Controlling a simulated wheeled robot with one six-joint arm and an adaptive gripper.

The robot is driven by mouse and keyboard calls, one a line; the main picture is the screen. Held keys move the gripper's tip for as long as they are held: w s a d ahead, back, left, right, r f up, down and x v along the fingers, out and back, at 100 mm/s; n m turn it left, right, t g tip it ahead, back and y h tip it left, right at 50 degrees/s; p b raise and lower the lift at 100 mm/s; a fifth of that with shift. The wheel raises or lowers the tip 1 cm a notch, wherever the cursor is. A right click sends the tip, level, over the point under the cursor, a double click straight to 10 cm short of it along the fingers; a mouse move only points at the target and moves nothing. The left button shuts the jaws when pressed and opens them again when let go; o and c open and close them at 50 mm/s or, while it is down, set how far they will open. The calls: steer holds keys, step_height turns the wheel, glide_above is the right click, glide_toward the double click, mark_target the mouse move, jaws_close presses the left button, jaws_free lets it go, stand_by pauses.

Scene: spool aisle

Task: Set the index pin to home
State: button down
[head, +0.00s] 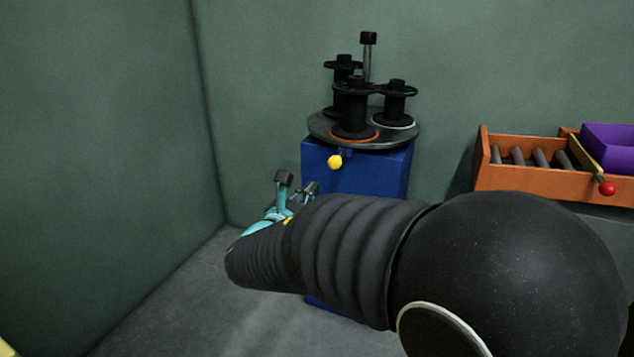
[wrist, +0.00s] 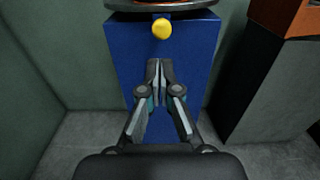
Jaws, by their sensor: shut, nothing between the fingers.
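The index pin shows as a yellow ball knob (head: 335,162) on the front of a blue cabinet (head: 385,172), just under the round grey turntable (head: 400,137). The knob also shows in the wrist view (wrist: 162,29), near the top of the cabinet front. My gripper (wrist: 160,64) is shut and empty, its fingertips together below the knob and apart from it in the picture. In the head view my gripper (head: 297,184) is left of and below the knob. My arm hides much of the cabinet's lower part there.
Several black spools (head: 354,110) stand on the turntable around a grey post (head: 368,62). At right, an orange crate (head: 520,179) holds grey rollers, with a red-knobbed yellow lever (head: 590,165) and a purple bin (head: 610,145). A green wall stands close at left. Bare floor (head: 180,310) lies between.

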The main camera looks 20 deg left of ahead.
steer(key=shift+s+a, duration=0.15)
steer(key=shift+s, duration=1.5)
steer(key=s+d+f+m+g+h, duration=0.2)
steer(key=s+d+f+m+g, duration=0.35)
steer(key=d+m, duration=0.3)
steer(key=s+d+f+m+g+h, duration=0.1)
steer(key=s+d+f+m+g, duration=0.3)
steer(key=d+f+m+g, duration=0.35)
steer(key=s+d+r+m+y, duration=0.1)
steer(key=s+d+r+m, duration=0.1)
steer(key=s+d+m, duration=0.2)
steer(key=s+d+r+m+y, duration=0.2)
steer(key=s+d+r+m, duration=0.1)
steer(key=d+m, duration=0.5)
steer(key=s+d+r+m+y, duration=0.1)
steer(key=s+d+r+m, duration=0.1)
steer(key=s+d+m, duration=0.3)
steer(key=d+m, duration=0.2)
steer(key=d, duration=0.2)
steer(key=shift+s+d+r+t+y, duration=0.15)
steer(key=shift+d+r+t+y, duration=0.05)
steer(key=shift+r+t+y, duration=0.1)
